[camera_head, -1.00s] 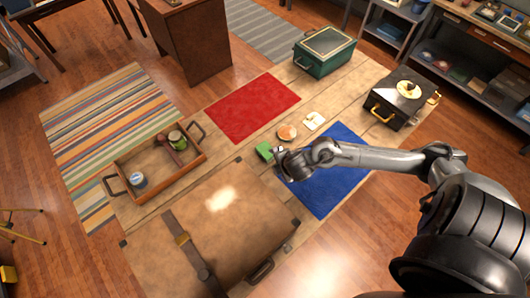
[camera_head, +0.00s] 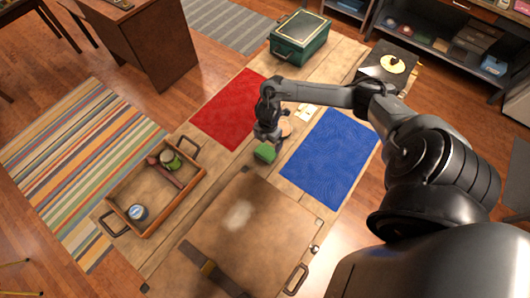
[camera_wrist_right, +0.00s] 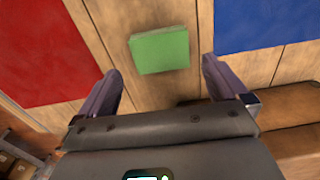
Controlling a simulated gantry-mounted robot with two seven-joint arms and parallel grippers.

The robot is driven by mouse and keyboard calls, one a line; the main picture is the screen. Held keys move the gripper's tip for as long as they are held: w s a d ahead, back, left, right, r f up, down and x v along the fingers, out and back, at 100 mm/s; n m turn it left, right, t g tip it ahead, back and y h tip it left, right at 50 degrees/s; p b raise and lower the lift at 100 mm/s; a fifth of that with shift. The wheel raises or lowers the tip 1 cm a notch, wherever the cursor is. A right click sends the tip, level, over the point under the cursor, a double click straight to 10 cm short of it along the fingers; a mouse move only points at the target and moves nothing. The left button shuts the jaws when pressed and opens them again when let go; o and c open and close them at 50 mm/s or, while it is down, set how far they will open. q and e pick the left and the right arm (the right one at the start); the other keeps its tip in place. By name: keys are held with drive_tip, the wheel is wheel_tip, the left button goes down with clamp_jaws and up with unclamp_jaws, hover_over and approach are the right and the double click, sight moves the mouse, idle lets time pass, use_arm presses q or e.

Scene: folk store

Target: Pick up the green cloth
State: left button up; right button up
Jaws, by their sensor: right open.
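The green cloth (camera_head: 265,153) is a small folded square on the wooden table, between the red mat and the blue mat. In the right wrist view the cloth (camera_wrist_right: 160,49) lies flat, ahead of the fingertips and between their lines. My right gripper (camera_head: 267,137) is just above and behind the cloth in the head view, pointing down. In the right wrist view my right gripper (camera_wrist_right: 158,75) is open, its two fingers spread wide with nothing between them. My left gripper is in neither view.
The red mat (camera_head: 228,108) and blue mat (camera_head: 332,160) flank the cloth. A brown suitcase (camera_head: 270,215) lies in front. A wooden tray (camera_head: 137,187) with a jar and can stands left. A green box (camera_head: 300,38) and a black box with a yellowish disc (camera_head: 385,65) stand behind.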

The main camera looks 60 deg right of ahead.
sight(267, 151)
drive_tip(key=shift+f, duration=0.9)
drive_tip(key=f, duration=0.3)
drive_tip(key=shift+a+f, duration=0.4)
drive_tip(key=shift+f, duration=0.6)
drive_tip(key=c, duration=0.7)
